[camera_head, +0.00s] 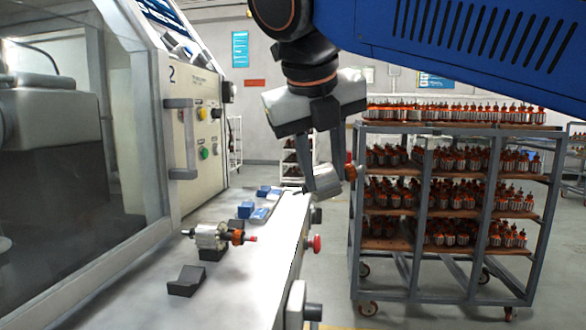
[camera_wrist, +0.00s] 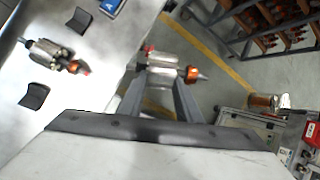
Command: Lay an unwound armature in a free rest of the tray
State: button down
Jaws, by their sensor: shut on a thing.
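My gripper (camera_head: 322,160) is shut on an armature (camera_head: 324,181), held in the air at the right edge of the white ledge. In the wrist view my gripper (camera_wrist: 160,80) grips this armature (camera_wrist: 160,60) by its silver body, with an orange part and shaft to the right. Another armature (camera_head: 208,238) lies across a dark rest (camera_head: 211,254) on the ledge; it also shows in the wrist view (camera_wrist: 45,52). An empty dark rest (camera_head: 186,282) stands nearer. In the wrist view, empty dark rests (camera_wrist: 35,96) and (camera_wrist: 78,20) flank the lying armature.
The white ledge (camera_head: 240,285) runs along machine 2 (camera_head: 195,130). Blue blocks (camera_head: 259,215) stand farther back. A red knob (camera_head: 316,243) sticks out at the ledge's side. A wheeled rack (camera_head: 430,265) full of armatures stands right, with open floor before it.

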jog(key=shift+d, duration=0.5)
jog(key=w+a+m+y, duration=0.1)
jog(key=w+a+m, duration=0.1)
jog(key=a, duration=0.7)
jog(key=w+a+m, duration=0.2)
jog(key=a+m, duration=0.1)
jog(key=a, duration=0.7)
jog(key=shift+w+d+f, duration=0.1)
jog(key=shift+d+f, duration=0.05)
jog(key=shift+f, duration=3.35)
jog(key=shift+f, duration=0.35)
jog(key=c, duration=1.2)
grip_release()
jog(key=d+v, duration=0.1)
jog(key=v, duration=1.6)
jog(key=shift+a+r, duration=0.25)
jog(key=shift+a, duration=0.2)
